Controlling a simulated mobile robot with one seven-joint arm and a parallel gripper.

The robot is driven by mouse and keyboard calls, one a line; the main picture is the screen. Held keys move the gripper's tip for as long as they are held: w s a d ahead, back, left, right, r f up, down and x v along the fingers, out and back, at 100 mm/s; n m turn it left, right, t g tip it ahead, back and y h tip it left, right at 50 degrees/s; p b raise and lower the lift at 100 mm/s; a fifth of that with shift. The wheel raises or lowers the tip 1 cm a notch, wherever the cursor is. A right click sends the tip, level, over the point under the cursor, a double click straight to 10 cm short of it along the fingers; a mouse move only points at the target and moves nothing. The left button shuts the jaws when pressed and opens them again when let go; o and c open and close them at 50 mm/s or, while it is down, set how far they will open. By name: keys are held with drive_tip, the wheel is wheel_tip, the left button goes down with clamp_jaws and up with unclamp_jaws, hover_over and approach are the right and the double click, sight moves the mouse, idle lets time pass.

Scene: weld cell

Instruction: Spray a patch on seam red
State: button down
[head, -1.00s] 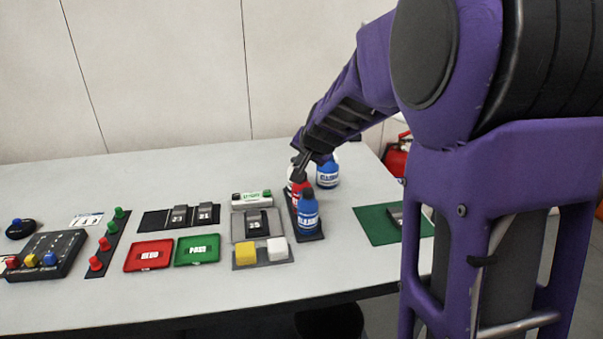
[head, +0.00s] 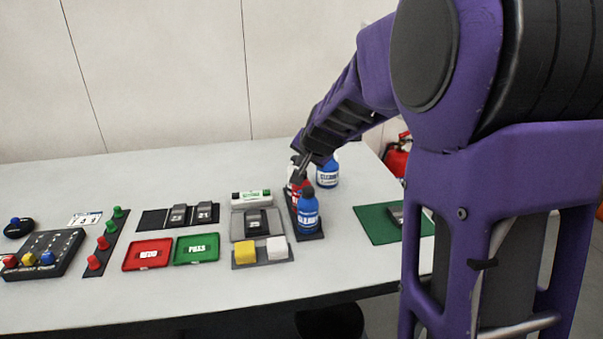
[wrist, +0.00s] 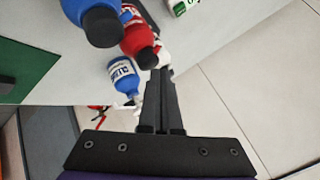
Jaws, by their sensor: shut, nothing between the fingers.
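A red bottle (head: 295,190) with a white label stands in a dark rack behind a blue bottle (head: 308,217). The red bottle (wrist: 138,36) and its black cap also show in the wrist view, with the blue bottle (wrist: 75,6) to its left. My gripper (head: 302,158) is shut and empty, just above the red bottle. In the wrist view my fingertips (wrist: 161,72) are close beside its cap; I cannot tell whether they touch. Dark numbered plates (head: 178,214) lie on a black strip and on a grey fixture (head: 237,227). I cannot tell which thing is seam red.
Another blue bottle (head: 327,174) stands behind the rack. A red tray (head: 148,254), a green tray (head: 196,249) and yellow and white blocks (head: 246,252) are at the left. A green mat (head: 372,224) lies at the right. The table's back left is clear.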

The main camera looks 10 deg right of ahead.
drive_tip(key=shift+f+b, duration=0.3)
drive_tip(key=shift+f, duration=0.25)
idle(0.7)
drive_tip(key=shift+r+p, duration=0.8)
drive_tip(key=shift+r, duration=0.15)
drive_tip(key=shift+r, duration=0.1)
wheel_tip(320, 180, up, 5)
drive_tip(key=p, duration=0.4)
idle(2.2)
